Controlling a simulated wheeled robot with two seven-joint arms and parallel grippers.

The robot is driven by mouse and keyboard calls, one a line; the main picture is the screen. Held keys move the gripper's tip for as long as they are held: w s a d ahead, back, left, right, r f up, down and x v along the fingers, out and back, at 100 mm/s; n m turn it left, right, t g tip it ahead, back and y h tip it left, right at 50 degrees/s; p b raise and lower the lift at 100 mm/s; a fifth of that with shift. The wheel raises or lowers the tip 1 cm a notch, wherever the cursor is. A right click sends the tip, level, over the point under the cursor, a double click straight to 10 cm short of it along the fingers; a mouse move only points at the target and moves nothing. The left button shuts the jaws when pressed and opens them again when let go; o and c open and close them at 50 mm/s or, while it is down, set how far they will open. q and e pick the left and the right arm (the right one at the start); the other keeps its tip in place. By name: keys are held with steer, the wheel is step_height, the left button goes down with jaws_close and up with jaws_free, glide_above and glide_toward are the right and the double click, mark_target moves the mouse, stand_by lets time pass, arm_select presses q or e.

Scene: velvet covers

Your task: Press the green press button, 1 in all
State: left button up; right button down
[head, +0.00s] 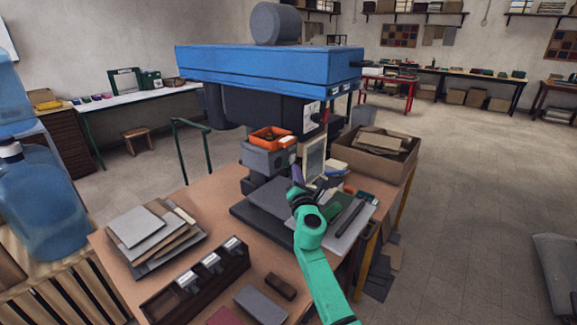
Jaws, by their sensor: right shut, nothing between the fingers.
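A large press with a blue head (265,68) stands on the wooden table (215,200). A small pale panel (310,112) and a red knob (323,117) show under the right end of its head. I cannot make out the green press button for certain at this size. My left gripper is not in view.
An orange tray (270,136) sits on a grey box beside the press column. A cardboard box (375,155) stands behind on the right. Stacked boards (140,228) and a dark rack (195,285) lie at the front left. Open floor lies right of the table.

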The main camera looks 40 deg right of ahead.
steer(key=shift+w+a, duration=0.1)
steer(key=shift+w, duration=0.3)
steer(key=shift+w+a+b, duration=0.2)
steer(key=shift+w+b, duration=0.15)
steer(key=shift+w, duration=0.15)
stand_by(0.6)
stand_by(0.3)
steer(key=shift+s+d+p, duration=0.3)
steer(key=shift+s+p, duration=0.05)
steer(key=shift+s, duration=0.6)
steer(key=s, duration=0.1)
steer(key=s+d, duration=0.1)
steer(key=s, duration=0.1)
steer(key=s+p, duration=0.1)
steer(key=shift+s+d, duration=0.25)
steer(key=shift+s, duration=0.15)
